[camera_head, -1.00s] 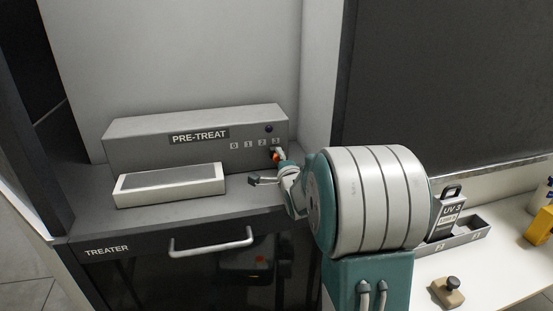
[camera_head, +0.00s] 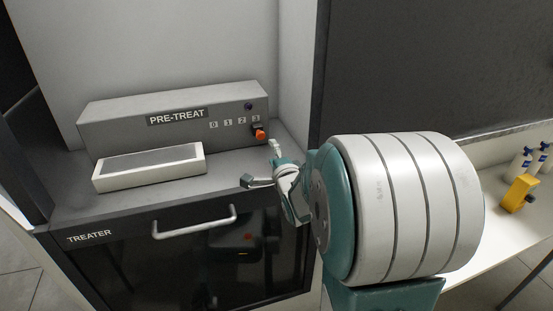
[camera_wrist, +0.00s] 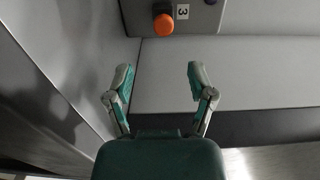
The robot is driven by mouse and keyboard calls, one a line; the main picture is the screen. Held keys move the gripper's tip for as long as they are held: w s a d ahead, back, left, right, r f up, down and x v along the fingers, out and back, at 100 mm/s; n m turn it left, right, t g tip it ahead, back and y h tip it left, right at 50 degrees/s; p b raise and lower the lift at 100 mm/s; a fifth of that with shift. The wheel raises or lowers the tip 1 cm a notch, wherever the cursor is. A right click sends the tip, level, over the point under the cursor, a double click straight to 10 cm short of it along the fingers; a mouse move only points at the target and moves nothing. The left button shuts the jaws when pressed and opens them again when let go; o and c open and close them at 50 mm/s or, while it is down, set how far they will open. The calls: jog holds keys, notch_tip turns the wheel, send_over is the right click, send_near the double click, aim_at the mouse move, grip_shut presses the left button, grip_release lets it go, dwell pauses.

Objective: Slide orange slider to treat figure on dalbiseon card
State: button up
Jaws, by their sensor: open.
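The orange slider (camera_head: 260,134) is a round orange knob on the front of the grey PRE-TREAT box (camera_head: 103,131). It sits at the right end of the 0 to 3 scale, under the 3. In the wrist view the orange slider (camera_wrist: 164,24) is at the top, left of the label 3 (camera_wrist: 182,12). My gripper (camera_head: 260,163) is open and empty in front of the box, below and apart from the slider. In the wrist view both fingers of my gripper (camera_wrist: 159,82) are spread, with the slider beyond the fingertips. I see no dalbiseon card.
A white-framed tray (camera_head: 105,184) with a dark top lies in front of the box. The black TREATER cabinet (camera_head: 105,265) with a handle (camera_head: 195,228) is below. A wall stands close on the right. A white table at right holds a yellow object (camera_head: 517,194) and bottles.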

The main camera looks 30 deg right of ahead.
jog(key=v, duration=0.2)
jog(key=shift+s+a, duration=0.15)
jog(key=shift+s, duration=0.25)
jog(key=s+a+n+g+y, duration=0.5)
jog(key=s+a+n+g, duration=0.6)
jog(key=s+a+n, duration=0.9)
jog(key=shift+s+f+n+g, duration=0.3)
jog(key=shift+s+n+g, duration=0.1)
jog(key=shift+s+n, duration=0.25)
dwell(2.0)
